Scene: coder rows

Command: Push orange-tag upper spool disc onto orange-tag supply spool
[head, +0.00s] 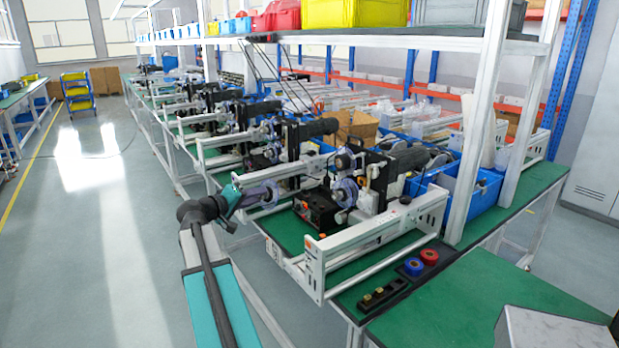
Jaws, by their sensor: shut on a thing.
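My gripper (254,198) is at the end of my teal and black arm, over the aisle side of the bench. It is shut on a pale purple spool disc (268,190); the jaws themselves are small and hard to make out. To the right, on the nearest coder, another pale purple disc (345,191) stands upright on the dark machine body, apparently at its supply spool. A clear gap separates the held disc from it. A small orange-red mark (308,244) shows on the nearest coder's white frame. The spool's hub is too small to tell.
The nearest coder's white rail frame (345,240) stands at the bench's front edge. A white shelf post (478,130) rises behind. More coders line the row to the left; the aisle floor (90,220) is clear.

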